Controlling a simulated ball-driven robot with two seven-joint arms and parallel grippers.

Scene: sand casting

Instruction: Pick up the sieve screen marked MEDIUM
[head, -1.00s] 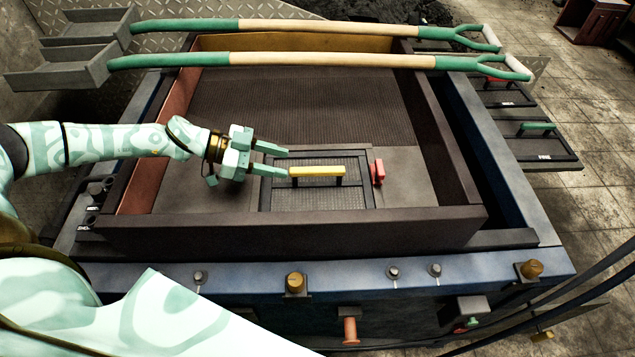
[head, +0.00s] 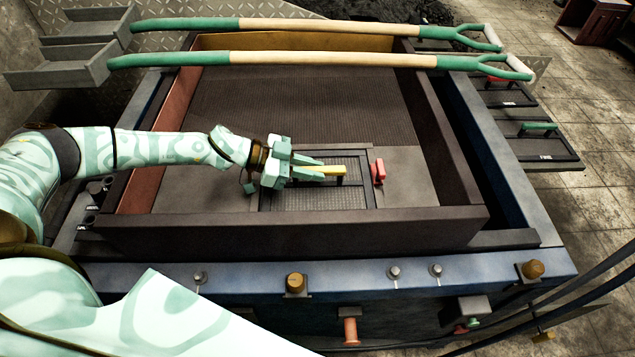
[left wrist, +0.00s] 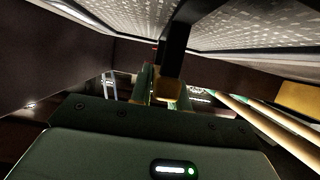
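A sieve screen (head: 300,200) with a dark frame, a mesh and a raised yellow bar handle (head: 335,171) lies inside the large open box. No marking on it is legible. My left gripper (head: 323,169) is at the left part of the handle, with its fingers on either side of it and a gap still showing between them. In the left wrist view the mesh (left wrist: 255,25) fills the top, and the yellow handle's end (left wrist: 165,92) and dark post show near the fingers. Contact with the handle cannot be told. My right gripper is not in view.
The dark box's front wall (head: 290,232) and right wall (head: 440,130) surround the screen. A red piece (head: 379,171) sits by the screen's right edge. Two long-handled tools (head: 320,61) span the back. A green-handled screen marked FINE (head: 540,145) and a red-handled one (head: 505,97) lie at right.

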